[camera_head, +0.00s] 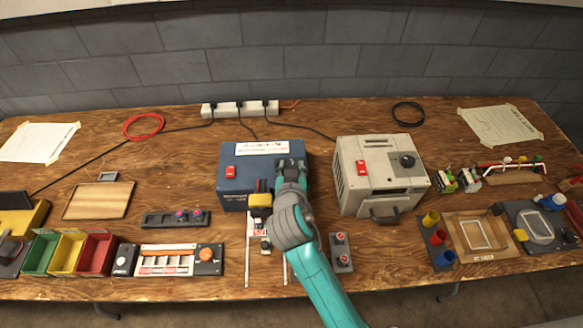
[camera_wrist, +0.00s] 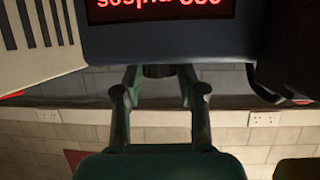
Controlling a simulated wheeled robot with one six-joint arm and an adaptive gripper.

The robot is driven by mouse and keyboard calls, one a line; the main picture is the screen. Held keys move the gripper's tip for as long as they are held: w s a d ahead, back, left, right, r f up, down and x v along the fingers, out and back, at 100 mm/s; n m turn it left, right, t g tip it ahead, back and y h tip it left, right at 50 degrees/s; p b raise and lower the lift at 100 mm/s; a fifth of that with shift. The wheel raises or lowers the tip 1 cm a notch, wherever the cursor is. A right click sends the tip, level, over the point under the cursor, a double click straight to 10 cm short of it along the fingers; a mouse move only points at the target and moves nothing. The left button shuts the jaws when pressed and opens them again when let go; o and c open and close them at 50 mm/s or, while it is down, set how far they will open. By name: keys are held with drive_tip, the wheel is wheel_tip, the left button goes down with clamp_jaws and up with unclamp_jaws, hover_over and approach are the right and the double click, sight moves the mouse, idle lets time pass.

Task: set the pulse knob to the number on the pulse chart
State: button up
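My gripper (camera_head: 291,164) is over the right part of the blue box (camera_head: 232,186). In the wrist view its two fingers (camera_wrist: 159,92) stand apart. A dark rounded shape (camera_wrist: 158,71) shows between and beyond them; I cannot tell whether it is a knob or whether they touch it. A dark panel with red characters (camera_wrist: 160,8) is upside down at the top, partly cut off. A black knob (camera_head: 407,160) is on the grey box (camera_head: 350,190). One taped paper (camera_head: 38,142) lies at left and another (camera_head: 500,124) at right; their writing is unreadable, so I cannot tell which is the pulse chart.
A white power strip (camera_head: 240,109) with black cables lies behind the blue box. Colored bins (camera_head: 70,252) stand at front left. A small panel with red buttons (camera_head: 341,252) lies right of my arm. Fixtures (camera_head: 480,235) crowd the front right.

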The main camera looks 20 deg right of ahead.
clamp_jaws()
drive_tip(key=shift+d+f+n+t+y, duration=0.1)
drive_tip(key=shift+d+n+t+y, duration=0.15)
drive_tip(key=shift+n+y, duration=0.7)
drive_tip(key=shift+n+t+y, duration=0.25)
drive_tip(key=shift+n+y, duration=1.2)
drive_tip(key=shift+y, duration=0.3)
drive_tip(key=o, duration=0.6)
unclamp_jaws()
drive_tip(key=shift+o, duration=0.2)
drive_tip(key=shift+s, duration=0.1)
drive_tip(key=v, duration=1.2)
